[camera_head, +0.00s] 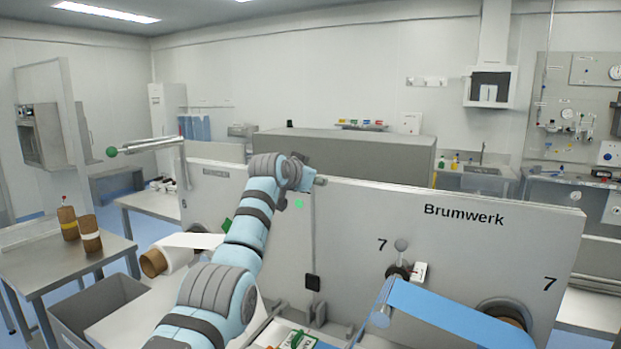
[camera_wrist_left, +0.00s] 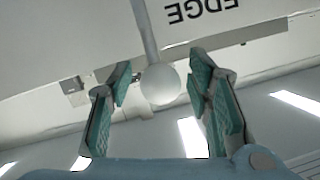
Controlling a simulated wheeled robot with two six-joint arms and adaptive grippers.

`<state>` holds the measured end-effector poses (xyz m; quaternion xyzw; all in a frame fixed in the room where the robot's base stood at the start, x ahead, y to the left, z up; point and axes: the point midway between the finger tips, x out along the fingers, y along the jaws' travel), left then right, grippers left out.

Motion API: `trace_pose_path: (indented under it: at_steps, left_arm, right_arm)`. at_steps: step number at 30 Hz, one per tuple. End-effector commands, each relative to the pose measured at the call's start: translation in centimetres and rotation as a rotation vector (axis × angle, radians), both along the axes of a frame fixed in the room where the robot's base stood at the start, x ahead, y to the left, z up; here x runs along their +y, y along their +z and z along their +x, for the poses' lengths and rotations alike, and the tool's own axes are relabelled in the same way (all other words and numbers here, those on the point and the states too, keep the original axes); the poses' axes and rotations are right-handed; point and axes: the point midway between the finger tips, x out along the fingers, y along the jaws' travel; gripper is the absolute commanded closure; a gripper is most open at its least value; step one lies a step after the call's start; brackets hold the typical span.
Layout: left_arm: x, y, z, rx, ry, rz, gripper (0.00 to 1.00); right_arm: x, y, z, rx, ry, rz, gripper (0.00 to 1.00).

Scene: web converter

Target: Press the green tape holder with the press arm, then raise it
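My left arm reaches up and away in the head view, and its wrist hides the gripper's fingers there. In the left wrist view my left gripper (camera_wrist_left: 161,76) is open, with a pale ball knob (camera_wrist_left: 161,84) on a grey rod (camera_wrist_left: 145,30) between its fingers. Gaps show on both sides of the knob, so the fingers do not appear closed on it. A green item (camera_head: 299,340), perhaps the green tape holder, lies at the bottom edge of the head view, partly cut off. I cannot tell which part is the press arm. My right gripper is not in view.
A large grey machine panel (camera_head: 465,250) marked Brumwerk stands ahead. A blue web (camera_head: 450,318) runs at lower right. A metal bar with a green knob (camera_head: 111,151) juts out at left. A side table (camera_head: 40,265) carries brown rolls (camera_head: 89,240).

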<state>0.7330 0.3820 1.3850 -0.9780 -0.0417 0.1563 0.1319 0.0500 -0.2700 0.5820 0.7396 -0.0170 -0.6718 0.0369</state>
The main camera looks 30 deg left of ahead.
Motion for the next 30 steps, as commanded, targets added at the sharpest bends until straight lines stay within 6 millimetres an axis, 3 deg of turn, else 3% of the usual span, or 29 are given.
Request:
trace_pose_path:
  at_steps: [11,14,24,30]
  left_arm:
    - [-0.2,0.3,-0.8,-0.001,-0.001,0.0,0.54]
    - [-0.4,0.7,-2.3,-0.001,-0.002,0.002,0.54]
    - [-1.3,3.1,-9.9,0.001,0.0,0.002,0.54]
    - [-1.6,3.4,-11.2,0.003,-0.001,0.0,0.54]
  right_arm:
    - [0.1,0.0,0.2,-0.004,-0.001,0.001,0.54]
    - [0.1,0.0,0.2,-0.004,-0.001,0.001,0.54]
    - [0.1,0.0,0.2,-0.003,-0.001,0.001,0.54]
    - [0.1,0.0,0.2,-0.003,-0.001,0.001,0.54]
